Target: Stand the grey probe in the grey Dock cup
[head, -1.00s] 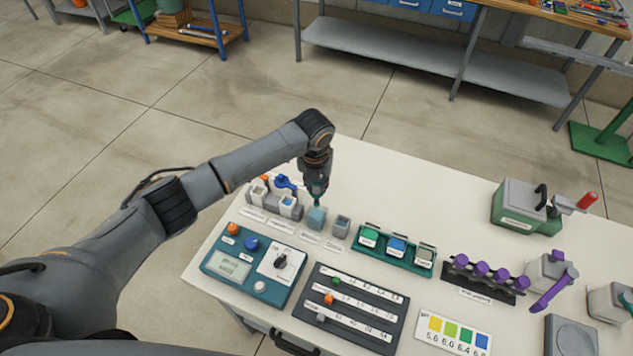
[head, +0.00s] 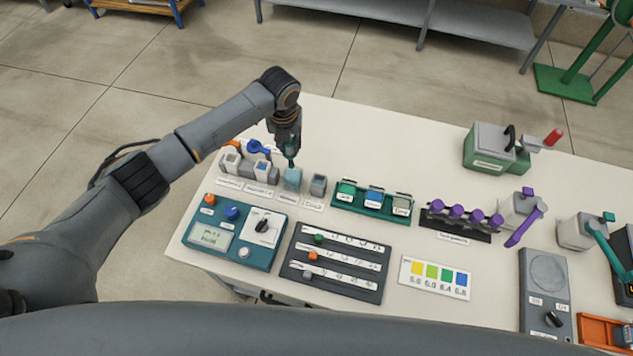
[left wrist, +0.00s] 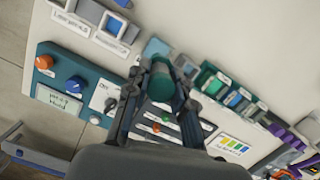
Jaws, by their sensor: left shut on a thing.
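My left gripper (head: 289,150) points down over the light blue cup (head: 292,179) in the head view. It is shut on the probe (left wrist: 160,84), a short cylinder that looks dark teal-grey in the left wrist view. The probe's lower end is at or just above the light blue cup's mouth; I cannot tell whether it is inside. The grey Dock cup (head: 318,185) stands just right of the light blue cup, with a label in front, and nothing shows in it. My right gripper is not in view.
White cups with a blue-topped item (head: 258,148) stand left of the gripper. A green rack (head: 372,207) with coloured blocks is right of the Dock cup. A teal meter box (head: 228,234) and a dark slider panel (head: 338,262) lie in front. The bench behind the cups is clear.

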